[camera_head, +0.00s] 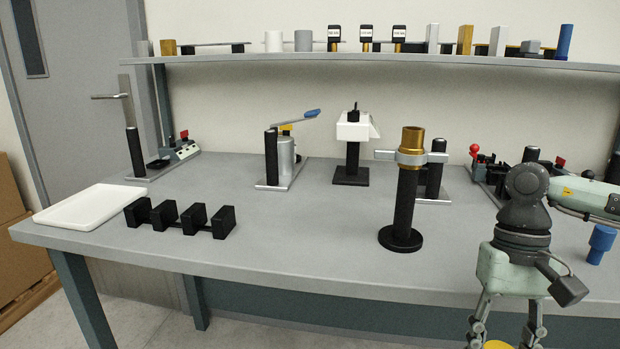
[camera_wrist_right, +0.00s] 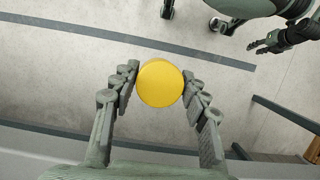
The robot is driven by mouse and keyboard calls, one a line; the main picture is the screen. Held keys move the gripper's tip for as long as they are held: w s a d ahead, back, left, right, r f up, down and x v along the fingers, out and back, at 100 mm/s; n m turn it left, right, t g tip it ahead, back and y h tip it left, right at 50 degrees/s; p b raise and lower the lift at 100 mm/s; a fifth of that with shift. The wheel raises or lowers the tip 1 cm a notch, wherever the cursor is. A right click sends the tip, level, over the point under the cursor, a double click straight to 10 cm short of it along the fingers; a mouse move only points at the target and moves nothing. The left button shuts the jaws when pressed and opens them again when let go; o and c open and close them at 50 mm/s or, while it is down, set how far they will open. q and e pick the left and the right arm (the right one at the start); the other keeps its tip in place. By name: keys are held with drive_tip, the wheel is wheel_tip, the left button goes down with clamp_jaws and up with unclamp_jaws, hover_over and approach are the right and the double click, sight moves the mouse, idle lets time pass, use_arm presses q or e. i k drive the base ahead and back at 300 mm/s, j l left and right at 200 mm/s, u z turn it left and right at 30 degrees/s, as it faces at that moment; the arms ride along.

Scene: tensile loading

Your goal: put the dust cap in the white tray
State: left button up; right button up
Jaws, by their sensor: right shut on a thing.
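The dust cap is a round yellow disc (camera_wrist_right: 160,83), between the two fingers of my right gripper (camera_wrist_right: 159,88) in the right wrist view. The fingers are shut on its sides. In the head view my right gripper (camera_head: 506,335) hangs at the bottom right, in front of the table edge, and only the top of the yellow cap (camera_head: 497,345) shows. The white tray (camera_head: 88,207) lies flat and empty at the table's left end, far from the right gripper. My left gripper (camera_wrist_right: 264,42) shows small at the top right of the wrist view, its fingers apart and empty.
A row of black blocks (camera_head: 180,218) lies right of the tray. A black post with a brass-coloured top (camera_head: 404,200) stands mid-right. A blue part (camera_head: 601,240) is near the right arm. Fixtures line the back under a shelf (camera_head: 380,62). The front middle table is clear.

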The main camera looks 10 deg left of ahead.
sight(95, 207)
drive_tip(key=j, duration=2.95)
